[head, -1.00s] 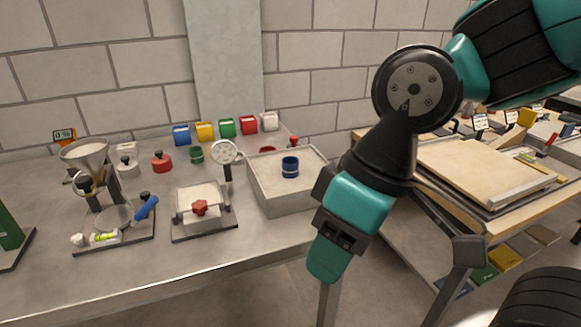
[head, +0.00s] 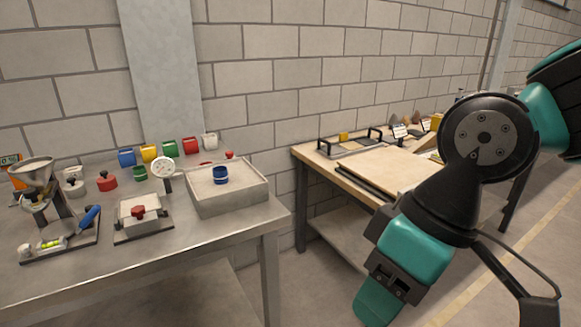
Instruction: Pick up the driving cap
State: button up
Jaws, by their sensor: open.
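No piece can be named for certain as the driving cap. A short blue cylinder (head: 220,174) stands upright on the sand in the square grey box (head: 226,205), near the right end of the steel bench. A red capped piece (head: 107,181) and a small green one (head: 139,173) stand further left. My gripper (head: 378,303) hangs at the lower right, teal and dark, over the floor right of the bench. It is open and well apart from the bench things. Its fingertips are partly hidden, with nothing seen in it.
A dial gauge (head: 164,170) stands by a small box with a red knob (head: 138,211). Blue, yellow, green, red and white bins (head: 209,141) line the back. A funnel stand (head: 37,175) is at left. A wooden table (head: 375,170) stands right, beyond a floor gap.

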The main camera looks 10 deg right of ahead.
aim_at(230, 154)
jog(key=u, duration=0.2)
jog(key=k, duration=0.3)
jog(key=z, duration=1.1)
jog(key=i, duration=1.15)
jog(key=u, duration=0.45)
jog(key=i, duration=0.65)
jog(key=u, duration=1.15)
jog(key=i, duration=0.65)
jog(key=u, duration=0.7)
